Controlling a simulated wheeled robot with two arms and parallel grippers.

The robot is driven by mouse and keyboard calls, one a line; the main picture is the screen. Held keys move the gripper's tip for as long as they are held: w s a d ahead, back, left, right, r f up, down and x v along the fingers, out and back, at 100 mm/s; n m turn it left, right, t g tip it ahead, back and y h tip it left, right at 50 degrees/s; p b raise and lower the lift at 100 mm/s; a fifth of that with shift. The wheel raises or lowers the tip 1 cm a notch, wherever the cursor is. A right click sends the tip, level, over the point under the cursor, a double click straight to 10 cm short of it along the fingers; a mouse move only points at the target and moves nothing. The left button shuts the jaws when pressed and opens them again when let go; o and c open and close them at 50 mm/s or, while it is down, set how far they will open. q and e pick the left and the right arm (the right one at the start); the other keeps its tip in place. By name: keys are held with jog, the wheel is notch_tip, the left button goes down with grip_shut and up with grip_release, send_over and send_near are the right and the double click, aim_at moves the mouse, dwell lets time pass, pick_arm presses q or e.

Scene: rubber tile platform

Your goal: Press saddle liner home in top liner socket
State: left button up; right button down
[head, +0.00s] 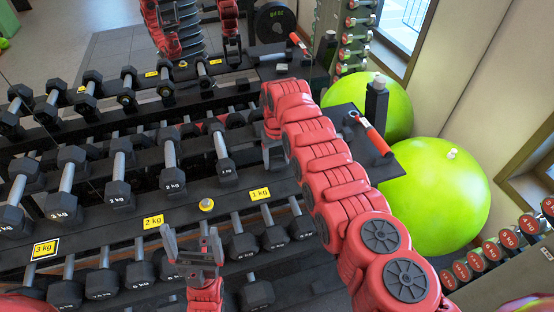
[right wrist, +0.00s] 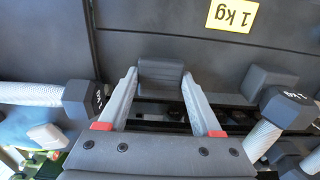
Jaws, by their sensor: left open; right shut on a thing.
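The saddle liner (right wrist: 160,72) is a dark grey block between the fingertips of my right gripper (right wrist: 160,80) in the right wrist view. That gripper is shut on it, over the dumbbell rack (right wrist: 110,40). In the head view my right gripper (head: 273,150) is at the rack's upper row, right of the 2 kg dumbbells, and the liner is not clear there. The top liner socket cannot be made out; the liner covers part of the dark rail (right wrist: 150,112), so I cannot tell whether it is seated. My left gripper (head: 192,248) is open and empty, in front of the lower row.
Dumbbells flank my right gripper: one at left (right wrist: 80,100), one at right (right wrist: 288,108). A similar grey block (right wrist: 270,82) sits at right. A yellow 1 kg label (head: 260,194) marks the shelf edge. A red-handled tool (head: 372,134) lies on a black stand near green balls (head: 435,195).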

jog(key=shift+s+f, duration=0.15)
jog(key=shift+f, duration=0.1)
dwell(0.7)
jog(key=shift+c, duration=2)
grip_release()
jog(key=o, duration=0.4)
jog(key=shift+r, duration=0.15)
